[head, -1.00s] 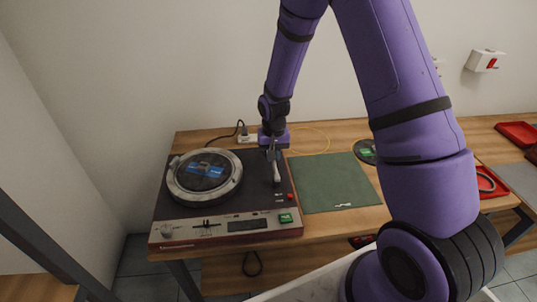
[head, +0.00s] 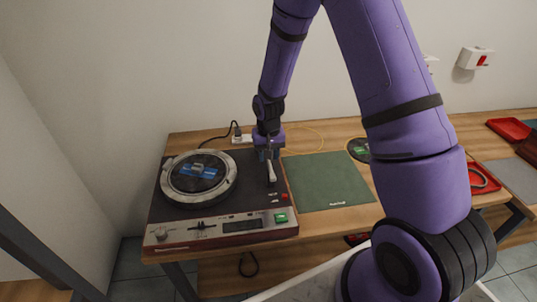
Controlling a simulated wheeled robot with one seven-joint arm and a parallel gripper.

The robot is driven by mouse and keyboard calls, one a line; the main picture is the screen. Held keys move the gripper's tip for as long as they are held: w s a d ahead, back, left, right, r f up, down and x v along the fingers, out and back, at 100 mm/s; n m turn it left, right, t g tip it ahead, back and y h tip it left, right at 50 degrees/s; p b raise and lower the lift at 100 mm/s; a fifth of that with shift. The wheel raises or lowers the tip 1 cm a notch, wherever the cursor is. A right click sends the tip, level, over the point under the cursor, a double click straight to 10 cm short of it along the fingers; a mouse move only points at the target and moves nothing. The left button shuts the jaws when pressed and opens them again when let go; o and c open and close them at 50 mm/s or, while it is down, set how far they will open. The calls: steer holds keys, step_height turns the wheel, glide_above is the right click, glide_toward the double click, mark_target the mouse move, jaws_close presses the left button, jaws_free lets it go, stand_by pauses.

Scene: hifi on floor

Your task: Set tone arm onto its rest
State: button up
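The turntable (head: 218,218) stands at the left of the wooden table, with a disc with a blue label (head: 199,171) inside its silver ring on the platter. The pale tone arm (head: 271,171) lies along the right side of the deck, pointing towards the front. My gripper (head: 268,155) points down at the back right of the deck, at the rear end of the tone arm. Its fingers are small and dark here, and I cannot tell whether they are closed on the tone arm. The tone arm's rest cannot be made out.
A green mat (head: 327,181) lies right of the turntable. A dark disc with a green label (head: 359,149) lies behind it, partly hidden by my arm. A power strip (head: 241,138) and cables are at the back. Red trays (head: 484,180) are at the right.

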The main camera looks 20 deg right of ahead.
step_height(320, 180, up, 11)
stand_by(0.5)
steer(key=shift+f, duration=0.15)
steer(key=s+d+r+n+t, duration=0.1)
steer(key=s+r, duration=0.5)
steer(key=r, duration=0.3)
steer(key=s+r+t, duration=0.2)
steer(key=s+r, duration=0.3)
steer(key=r, duration=0.5)
steer(key=s+r+n+t, duration=0.1)
steer(key=s+r, duration=0.3)
steer(key=s, duration=0.5)
steer(key=s+r+t, duration=0.1)
steer(key=s+r, duration=0.2)
steer(key=s, duration=0.7)
steer(key=shift+d+r+n, duration=0.35)
steer(key=shift+n, duration=0.05)
steer(key=shift+w, duration=0.1)
